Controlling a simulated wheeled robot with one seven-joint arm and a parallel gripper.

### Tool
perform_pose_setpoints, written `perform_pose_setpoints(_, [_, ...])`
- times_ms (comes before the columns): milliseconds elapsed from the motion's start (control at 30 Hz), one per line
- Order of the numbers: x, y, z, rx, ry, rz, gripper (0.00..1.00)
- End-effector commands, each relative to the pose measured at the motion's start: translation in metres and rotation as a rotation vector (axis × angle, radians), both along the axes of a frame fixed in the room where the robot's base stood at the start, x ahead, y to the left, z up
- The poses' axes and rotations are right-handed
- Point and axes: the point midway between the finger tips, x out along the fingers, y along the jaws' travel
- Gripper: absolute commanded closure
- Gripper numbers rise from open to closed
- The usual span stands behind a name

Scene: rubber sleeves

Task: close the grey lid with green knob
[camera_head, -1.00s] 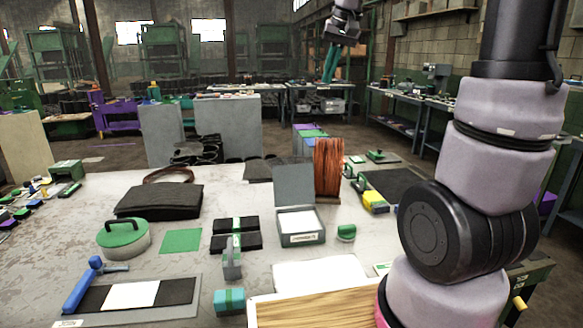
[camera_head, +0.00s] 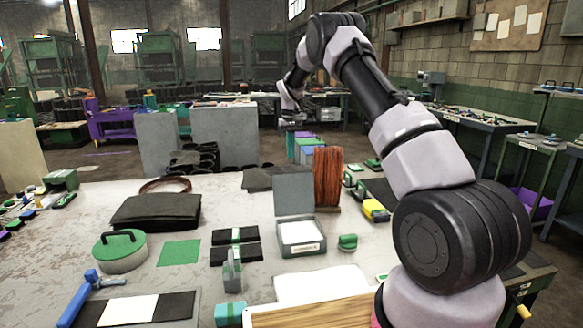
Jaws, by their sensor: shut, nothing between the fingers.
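A grey box (camera_head: 301,249) with a pale label on its front stands near the middle of the table. Its grey lid (camera_head: 294,195) stands open, upright along the box's back edge. I see no green knob on the side of the lid that faces me. White material shows inside the box. My gripper (camera_head: 292,124) is small and dark in this view, held high and beyond the lid in the picture. It is shut and empty, and appears apart from the lid. Its fingertips are hard to make out.
A copper-coloured spool (camera_head: 327,176) stands close to the lid's right. A green knobbed piece (camera_head: 347,242) is right of the box. A wooden board (camera_head: 312,312) lies in front.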

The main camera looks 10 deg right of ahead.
Motion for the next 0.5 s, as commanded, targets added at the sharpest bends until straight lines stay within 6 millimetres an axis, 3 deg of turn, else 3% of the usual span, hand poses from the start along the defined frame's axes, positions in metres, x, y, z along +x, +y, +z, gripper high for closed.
perform_pose_setpoints(167, [-0.001,0.0,-0.027,-0.001,0.004,-0.001,1.0])
perform_pose_setpoints(500, [0.001,-0.001,-0.099,0.0,0.004,-0.002,1.0])
